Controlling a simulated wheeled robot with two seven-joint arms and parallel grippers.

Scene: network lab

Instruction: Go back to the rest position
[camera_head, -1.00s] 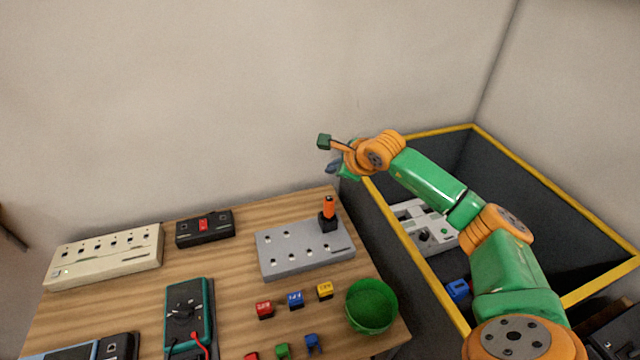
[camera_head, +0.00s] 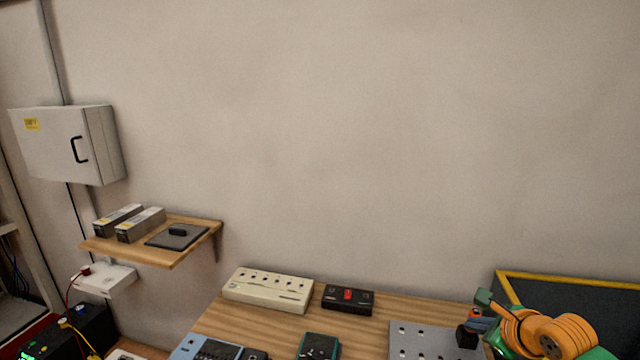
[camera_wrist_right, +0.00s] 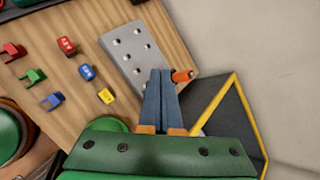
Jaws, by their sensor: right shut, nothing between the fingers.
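My right gripper (camera_head: 478,314) is at the lower right of the head view, over the back right part of the wooden table (camera_head: 375,312). In the right wrist view its two blue fingers (camera_wrist_right: 161,75) lie together, shut and empty. A grey panel with holes (camera_wrist_right: 133,50) lies beyond the fingertips. An orange-handled part (camera_wrist_right: 182,76) stands just right of the fingertips; I cannot tell the gap. The panel also shows in the head view (camera_head: 415,340), partly cut off. My left gripper is not in view.
A dark bin with a yellow rim (camera_head: 560,280) stands right of the table. A beige switch box (camera_head: 268,290) and a black box (camera_head: 347,300) sit at the back. A shelf (camera_head: 140,248) is at left.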

